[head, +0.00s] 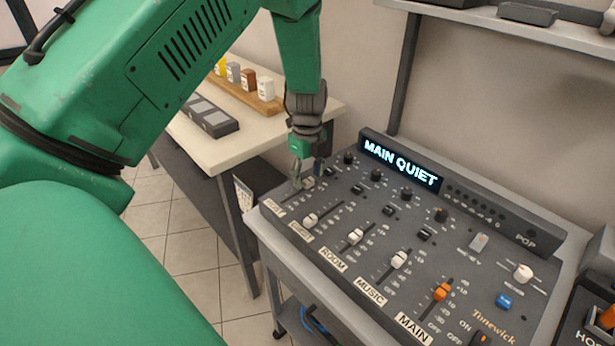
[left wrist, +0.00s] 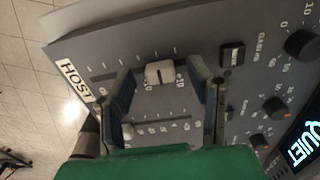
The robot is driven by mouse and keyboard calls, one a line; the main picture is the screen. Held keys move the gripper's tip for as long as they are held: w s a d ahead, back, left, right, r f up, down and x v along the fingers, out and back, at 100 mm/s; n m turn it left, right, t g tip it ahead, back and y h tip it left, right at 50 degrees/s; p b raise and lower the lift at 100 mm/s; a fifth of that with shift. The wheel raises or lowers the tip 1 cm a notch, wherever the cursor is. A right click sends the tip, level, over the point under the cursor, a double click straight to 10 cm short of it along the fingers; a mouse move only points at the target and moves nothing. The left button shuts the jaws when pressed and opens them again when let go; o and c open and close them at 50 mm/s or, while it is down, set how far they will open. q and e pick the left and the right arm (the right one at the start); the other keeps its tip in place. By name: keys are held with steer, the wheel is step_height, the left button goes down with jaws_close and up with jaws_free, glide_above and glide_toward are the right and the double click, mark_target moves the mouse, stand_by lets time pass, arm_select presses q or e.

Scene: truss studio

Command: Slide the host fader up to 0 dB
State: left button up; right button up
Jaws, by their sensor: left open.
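The host fader's white cap (head: 308,183) is on the leftmost channel of the mixer (head: 345,215), toward the far end of its slot. It also shows in the left wrist view (left wrist: 159,72), well away from the HOST label (left wrist: 75,80). My left gripper (head: 304,174) is open over this channel, pointing down. In the left wrist view its fingers (left wrist: 160,78) stand on either side of the cap along the slot, with gaps showing. I cannot read exactly which scale mark the cap is at. My right gripper is not in view.
The white guest fader (head: 311,220), room fader (head: 355,236) and music fader (head: 399,259) and the orange main fader (head: 441,291) lie to the right. Knobs and a display (head: 400,163) reading MAIN QUIET are behind. A side table (head: 195,140) stands at the left.

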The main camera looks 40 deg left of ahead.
mark_target(307, 178)
arm_select(q)
step_height(307, 178, up, 11)
steer(key=shift+a+f, duration=0.2)
steer(key=shift+d, duration=0.1)
stand_by(0.4)
